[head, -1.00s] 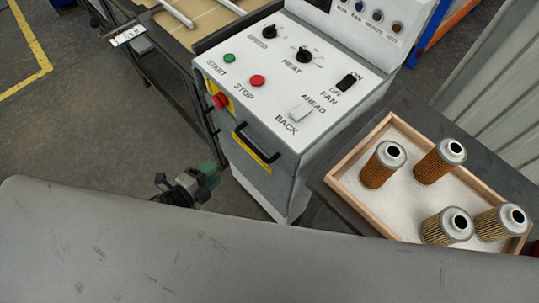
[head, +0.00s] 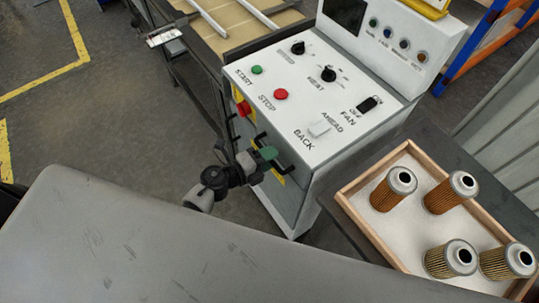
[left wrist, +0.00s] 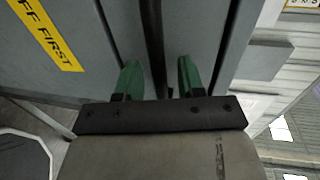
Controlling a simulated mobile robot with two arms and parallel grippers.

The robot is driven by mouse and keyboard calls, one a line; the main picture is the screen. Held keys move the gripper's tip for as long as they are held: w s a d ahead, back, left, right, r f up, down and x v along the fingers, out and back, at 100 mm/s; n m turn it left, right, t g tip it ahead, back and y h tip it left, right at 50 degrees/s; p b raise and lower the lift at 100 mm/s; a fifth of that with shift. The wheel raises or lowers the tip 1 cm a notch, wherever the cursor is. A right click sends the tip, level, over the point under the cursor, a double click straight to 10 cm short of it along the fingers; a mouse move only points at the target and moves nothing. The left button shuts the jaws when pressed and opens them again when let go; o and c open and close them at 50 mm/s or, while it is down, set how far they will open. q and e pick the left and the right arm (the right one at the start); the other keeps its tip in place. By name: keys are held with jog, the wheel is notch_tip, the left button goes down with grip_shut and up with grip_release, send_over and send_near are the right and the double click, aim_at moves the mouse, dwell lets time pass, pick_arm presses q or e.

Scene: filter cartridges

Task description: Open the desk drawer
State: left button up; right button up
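The desk drawer (head: 281,203) is the grey front panel of the control desk (head: 318,104), and it looks shut. Its black handle (head: 286,169) is partly hidden by my left gripper (head: 267,153), whose green fingers are at the handle. In the left wrist view, the left gripper (left wrist: 158,78) is open, with its two green fingers apart. A dark bar, seemingly the handle (left wrist: 154,40), runs between them with gaps on both sides. A yellow label (left wrist: 46,33) shows on the panel to the left. My right gripper is not in view.
A red stop button (head: 243,108) sticks out of the desk front near the handle. A wooden-rimmed tray (head: 365,228) with several filter cartridges (head: 394,189) stands at the right. A conveyor (head: 225,28) lies behind left. Floor is free at the left.

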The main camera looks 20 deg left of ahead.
pick_arm(q)
jog(key=shift+w+d+f, duration=0.1)
jog(key=shift+w+d, duration=0.05)
grip_shut()
dwell(0.4)
